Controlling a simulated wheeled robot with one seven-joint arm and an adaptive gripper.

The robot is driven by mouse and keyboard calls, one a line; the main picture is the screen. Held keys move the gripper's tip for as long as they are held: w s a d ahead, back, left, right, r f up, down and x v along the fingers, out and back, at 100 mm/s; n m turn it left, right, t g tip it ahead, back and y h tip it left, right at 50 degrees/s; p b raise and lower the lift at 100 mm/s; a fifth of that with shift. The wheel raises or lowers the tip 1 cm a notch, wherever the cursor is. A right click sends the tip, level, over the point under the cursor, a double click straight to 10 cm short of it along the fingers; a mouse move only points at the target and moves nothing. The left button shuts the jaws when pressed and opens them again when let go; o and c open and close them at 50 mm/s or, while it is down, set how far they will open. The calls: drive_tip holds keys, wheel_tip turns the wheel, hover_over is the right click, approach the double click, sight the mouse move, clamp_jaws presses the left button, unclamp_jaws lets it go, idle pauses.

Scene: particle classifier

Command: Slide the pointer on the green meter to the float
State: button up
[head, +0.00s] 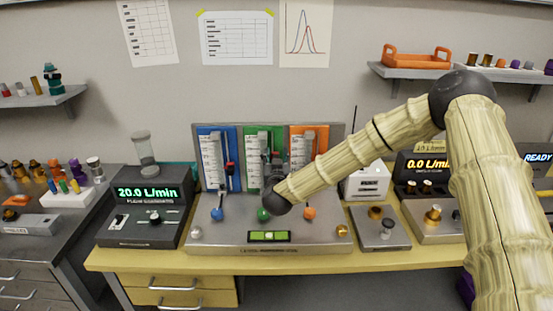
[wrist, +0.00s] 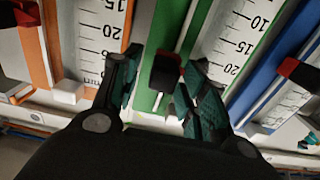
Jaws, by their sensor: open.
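The green meter (head: 250,135) stands between the blue meter (head: 204,132) and the orange meter (head: 322,134) on the grey panel. My gripper (head: 274,168) is in front of its lower part and hides much of it. In the wrist view, the green meter's black-and-red pointer (wrist: 166,72) lies between my two open fingers. Gaps show on both sides, so I see no grip on it. The green meter's scale (wrist: 236,38) shows numbers such as 10, 15 and 20. I cannot make out the float in either view.
A red-and-black pointer (head: 230,168) sits on the blue meter close by. Blue (head: 217,214), green (head: 263,214) and orange (head: 310,213) knobs stick out below the meters. A display (head: 147,192) reading 20.0 L/min stands at the left.

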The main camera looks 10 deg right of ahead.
drive_tip(key=s+a, duration=0.2)
drive_tip(key=s, duration=0.9)
drive_tip(key=shift+s+a, duration=0.2)
drive_tip(key=shift+s, duration=0.2)
drive_tip(key=shift+d, duration=0.15)
